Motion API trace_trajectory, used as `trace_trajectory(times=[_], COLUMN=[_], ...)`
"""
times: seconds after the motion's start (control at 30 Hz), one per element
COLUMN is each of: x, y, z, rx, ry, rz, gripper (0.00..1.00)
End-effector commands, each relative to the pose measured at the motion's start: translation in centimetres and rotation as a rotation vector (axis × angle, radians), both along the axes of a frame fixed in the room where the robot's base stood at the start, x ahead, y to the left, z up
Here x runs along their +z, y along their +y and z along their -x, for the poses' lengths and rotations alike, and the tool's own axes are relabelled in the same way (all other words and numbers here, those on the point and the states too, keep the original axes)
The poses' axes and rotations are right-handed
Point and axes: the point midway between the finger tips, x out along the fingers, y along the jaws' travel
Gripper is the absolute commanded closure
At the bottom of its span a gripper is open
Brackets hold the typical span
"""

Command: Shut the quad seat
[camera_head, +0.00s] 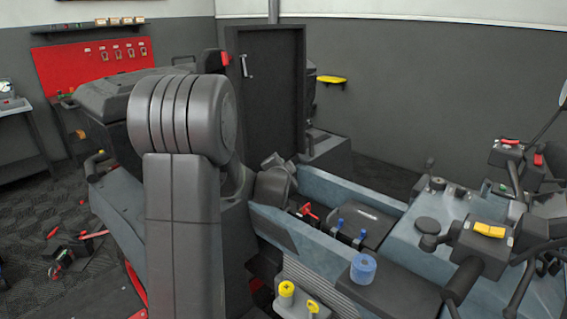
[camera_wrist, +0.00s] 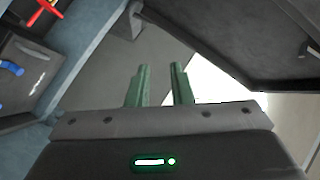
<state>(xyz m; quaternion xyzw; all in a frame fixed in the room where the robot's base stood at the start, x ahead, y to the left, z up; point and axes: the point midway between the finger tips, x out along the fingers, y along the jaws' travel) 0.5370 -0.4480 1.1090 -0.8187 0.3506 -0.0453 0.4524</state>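The quad seat (camera_head: 270,85) appears to be the dark panel standing upright, its recessed underside and a small metal latch bar facing the open compartment. In the wrist view, what looks like the seat's dark underside (camera_wrist: 265,45) fills the upper right. The quad body (camera_head: 405,235) is blue-grey, with an open bay holding a black battery box (camera_head: 365,225) and red and blue fittings. My gripper (camera_wrist: 160,70) is open, with two green fingers apart and nothing between them. It is close to the bay and the panel, without visible contact. In the head view my arm hides the gripper.
The handlebars and a yellow switch box (camera_head: 489,230) are at the right. A blue roll (camera_head: 363,267) stands on the quad's near side. A red tool board (camera_head: 95,65) hangs on the back wall. Loose tools lie on the floor at the left.

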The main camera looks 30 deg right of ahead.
Motion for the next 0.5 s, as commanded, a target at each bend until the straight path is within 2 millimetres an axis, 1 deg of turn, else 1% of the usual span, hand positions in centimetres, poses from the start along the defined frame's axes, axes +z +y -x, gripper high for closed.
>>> trace_trajectory(times=[0.33,0.37,0.43,0.47,0.5], x=[-0.12,-0.11,-0.11,-0.11,-0.11], y=[-0.22,-0.21,-0.21,-0.21,-0.21], z=[-0.24,-0.24,-0.24,-0.24,-0.24], rx=[0.000,0.000,0.000,0.000,0.000], ry=[0.000,0.000,0.000,0.000,0.000], rz=[0.000,0.000,0.000,0.000,0.000], gripper=[0.80,0.84,0.98,1.00,1.00])
